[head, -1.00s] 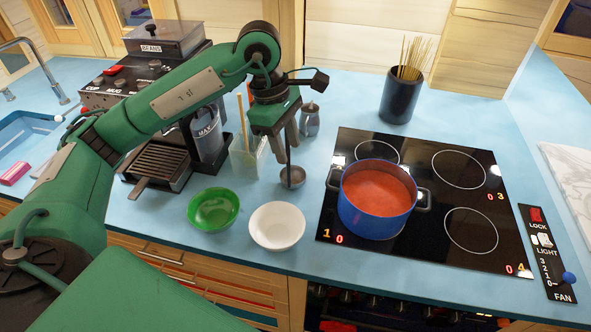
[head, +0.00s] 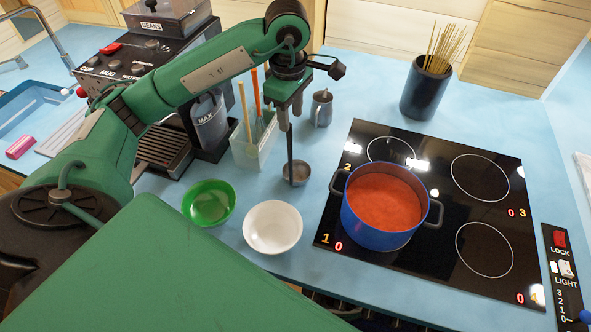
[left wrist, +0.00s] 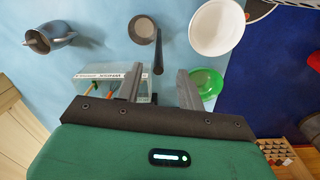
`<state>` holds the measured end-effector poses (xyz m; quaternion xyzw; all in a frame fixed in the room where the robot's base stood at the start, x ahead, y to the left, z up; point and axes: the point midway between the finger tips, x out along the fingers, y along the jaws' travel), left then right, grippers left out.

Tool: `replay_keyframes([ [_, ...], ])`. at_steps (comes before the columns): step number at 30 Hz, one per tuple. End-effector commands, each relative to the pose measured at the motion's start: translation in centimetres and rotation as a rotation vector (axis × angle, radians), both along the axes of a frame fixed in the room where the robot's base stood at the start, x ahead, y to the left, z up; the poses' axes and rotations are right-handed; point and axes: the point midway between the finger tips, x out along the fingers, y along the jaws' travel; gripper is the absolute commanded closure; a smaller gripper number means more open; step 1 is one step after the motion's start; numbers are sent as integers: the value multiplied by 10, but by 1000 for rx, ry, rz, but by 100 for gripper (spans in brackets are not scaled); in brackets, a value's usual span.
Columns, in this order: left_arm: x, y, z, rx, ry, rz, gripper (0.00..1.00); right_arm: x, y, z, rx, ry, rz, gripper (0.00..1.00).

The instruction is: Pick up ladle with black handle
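The ladle (head: 290,148) has a thin black handle and a grey metal bowl. Its handle points upward, with the bowl low over the counter behind the white bowl; I cannot tell if it touches the counter. My left gripper (head: 290,112) is above it, at the handle's upper part. In the left wrist view the ladle (left wrist: 145,29) runs toward the gap of my left gripper (left wrist: 160,80). The two fingers are apart, with the handle's end between them and visible space on both sides. My right gripper is not in view.
A white bowl (head: 272,228) and a green bowl (head: 209,203) stand in front. A blue pot (head: 378,235) of red soup is on the black cooktop (head: 480,212). A utensil holder (head: 254,152), small metal jug (head: 321,108) and coffee machine (head: 140,62) are close by.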

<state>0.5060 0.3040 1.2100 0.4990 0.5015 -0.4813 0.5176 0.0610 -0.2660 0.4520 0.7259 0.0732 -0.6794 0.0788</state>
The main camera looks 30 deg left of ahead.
Motion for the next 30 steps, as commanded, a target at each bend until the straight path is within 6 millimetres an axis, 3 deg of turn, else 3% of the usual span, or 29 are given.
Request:
replay_keyframes([
  [9,1,0,-34,-1,1,0,61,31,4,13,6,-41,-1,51],
  [17,1,3,-46,-1,3,1,61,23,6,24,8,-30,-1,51],
  [23,2,8,-67,0,3,1,61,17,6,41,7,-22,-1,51],
  [30,3,7,-89,0,1,0,61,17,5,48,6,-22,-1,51],
])
